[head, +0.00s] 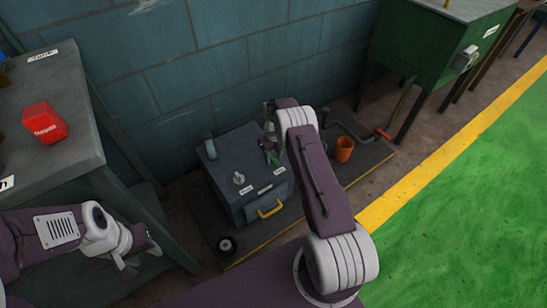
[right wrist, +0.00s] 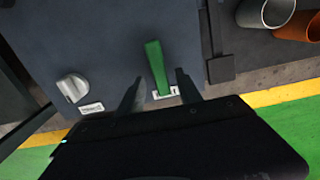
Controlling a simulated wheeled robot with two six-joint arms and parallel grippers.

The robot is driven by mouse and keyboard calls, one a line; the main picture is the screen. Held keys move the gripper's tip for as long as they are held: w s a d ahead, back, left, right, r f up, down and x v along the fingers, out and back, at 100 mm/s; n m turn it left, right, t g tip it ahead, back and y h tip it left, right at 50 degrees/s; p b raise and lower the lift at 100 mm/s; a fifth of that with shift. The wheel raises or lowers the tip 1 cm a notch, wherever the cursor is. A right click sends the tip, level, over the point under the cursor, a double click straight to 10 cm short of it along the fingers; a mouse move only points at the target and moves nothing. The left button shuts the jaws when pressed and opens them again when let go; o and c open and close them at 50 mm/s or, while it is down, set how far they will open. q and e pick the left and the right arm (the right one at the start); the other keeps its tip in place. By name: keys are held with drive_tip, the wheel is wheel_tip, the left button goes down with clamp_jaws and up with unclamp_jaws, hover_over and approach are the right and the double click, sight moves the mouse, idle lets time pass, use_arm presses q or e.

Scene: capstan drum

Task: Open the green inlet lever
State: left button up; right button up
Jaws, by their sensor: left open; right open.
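The green inlet lever (right wrist: 155,62) stands out from a dark grey cabinet (right wrist: 105,45), beside a small white label at its lower end. In the head view the lever (head: 274,157) is a small green piece on the cabinet (head: 222,178), partly hidden near my right gripper (head: 268,146). In the right wrist view my right gripper (right wrist: 159,76) is open, with one finger on each side of the lever's lower part. I see gaps to both fingers; depth is unclear. My left gripper (head: 132,264) is open and empty at the lower left, far from the cabinet.
A grey knob (right wrist: 73,87) is left of the lever, and a yellow handle (head: 270,208) is on the cabinet's front. An orange cup (head: 344,149) and a red-ended pipe (head: 382,133) are to its right. A workbench (head: 60,120) with a red box (head: 44,122) stands left.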

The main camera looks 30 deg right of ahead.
sight(274, 160)
wheel_tip(274, 160, up, 8)
drive_tip(key=p, duration=0.4)
drive_tip(key=shift+r, duration=0.25)
